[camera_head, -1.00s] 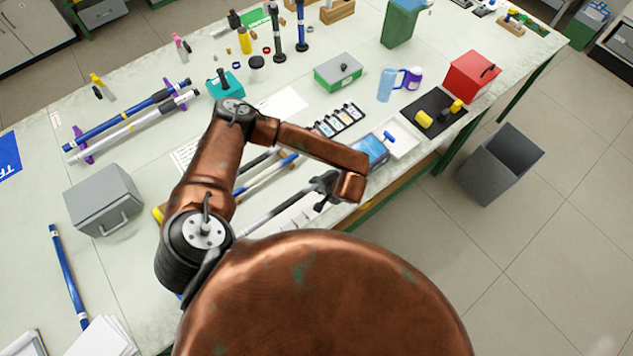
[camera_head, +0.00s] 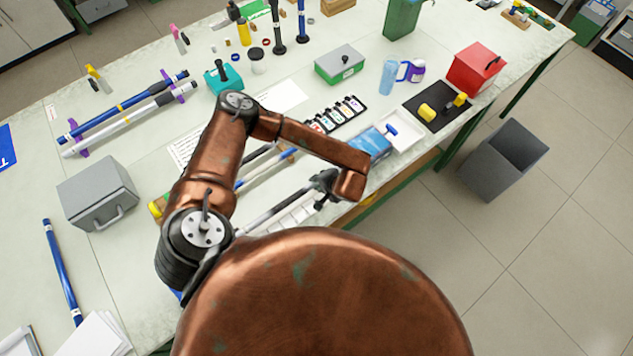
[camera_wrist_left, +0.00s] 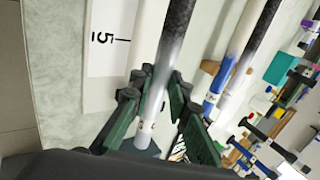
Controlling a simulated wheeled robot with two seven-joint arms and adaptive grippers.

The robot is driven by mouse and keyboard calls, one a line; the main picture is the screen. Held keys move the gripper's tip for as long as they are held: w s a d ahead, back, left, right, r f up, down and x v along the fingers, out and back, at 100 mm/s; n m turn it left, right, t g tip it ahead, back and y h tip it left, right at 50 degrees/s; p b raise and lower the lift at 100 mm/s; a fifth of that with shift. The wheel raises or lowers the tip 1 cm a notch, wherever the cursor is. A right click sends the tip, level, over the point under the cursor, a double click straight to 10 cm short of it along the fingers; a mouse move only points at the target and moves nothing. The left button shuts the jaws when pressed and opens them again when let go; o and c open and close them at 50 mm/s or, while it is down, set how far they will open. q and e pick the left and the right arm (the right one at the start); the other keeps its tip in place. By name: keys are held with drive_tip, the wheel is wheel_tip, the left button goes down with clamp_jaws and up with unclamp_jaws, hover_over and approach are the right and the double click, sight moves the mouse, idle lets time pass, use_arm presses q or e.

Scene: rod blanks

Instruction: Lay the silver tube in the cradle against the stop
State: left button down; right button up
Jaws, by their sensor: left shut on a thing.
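My left gripper (camera_head: 322,186) is shut on a silver tube (camera_head: 268,212) near the table's front edge. In the left wrist view, its green fingers (camera_wrist_left: 155,105) close around this tube (camera_wrist_left: 152,85), which is pale silver with a dark section. Part of the tube is hidden behind my arm in the head view. Another silver tube (camera_head: 130,132) lies beside a blue tube (camera_head: 115,115) across purple supports (camera_head: 78,140) at the far left. I cannot tell for certain which part is the cradle or its stop. A yellow piece (camera_head: 155,208) shows partly behind my arm. My right gripper is out of view.
A blue-and-white tube (camera_head: 262,172) lies just behind the held tube. A grey box (camera_head: 95,195) stands left of my arm. A bottle tray (camera_head: 338,112), white tray (camera_head: 402,132) and blue box (camera_head: 370,145) are near the gripper. A grey bin (camera_head: 503,160) stands on the floor.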

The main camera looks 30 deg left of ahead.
use_arm(q)
drive_tip(key=shift+s+a, duration=0.25)
drive_tip(key=shift+s, duration=0.25)
idle(0.4)
drive_tip(key=c, duration=1.7)
unclamp_jaws()
drive_tip(key=shift+c, duration=0.2)
drive_tip(key=v, duration=1.2)
